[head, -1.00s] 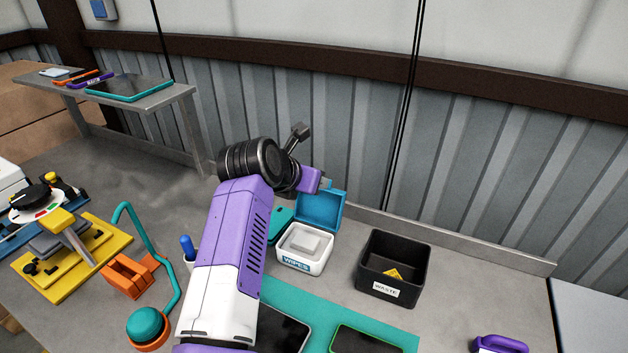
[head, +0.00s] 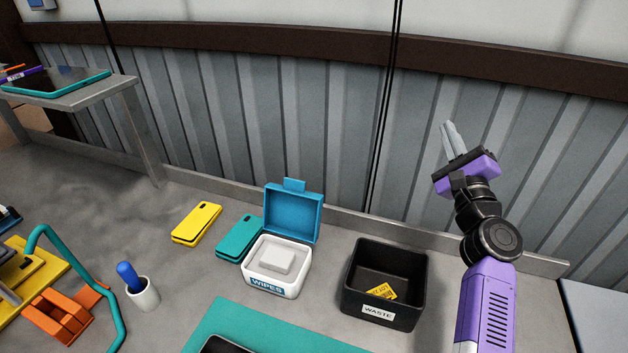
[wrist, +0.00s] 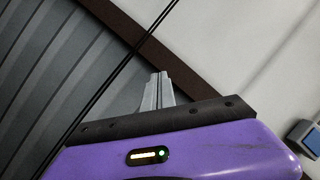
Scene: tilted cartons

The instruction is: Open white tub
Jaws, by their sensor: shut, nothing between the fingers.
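The white tub (head: 274,284), labelled WIPES, stands upright on the bench in the head view. Its blue lid (head: 293,214) is raised and leans back behind the opening. A pale block-like stack shows inside the tub. My gripper (head: 447,127) is up at the right, well apart from the tub, with its fingers together and pointing up toward the wall.
A black WASTE bin (head: 364,311) with a yellow item inside stands right of the tub. Teal (head: 238,237) and yellow (head: 196,222) phone-like cases lie to its left. A white cup (head: 143,295) holds a blue-handled tool. A teal mat (head: 225,322) lies in front. A raised shelf (head: 128,87) is at left.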

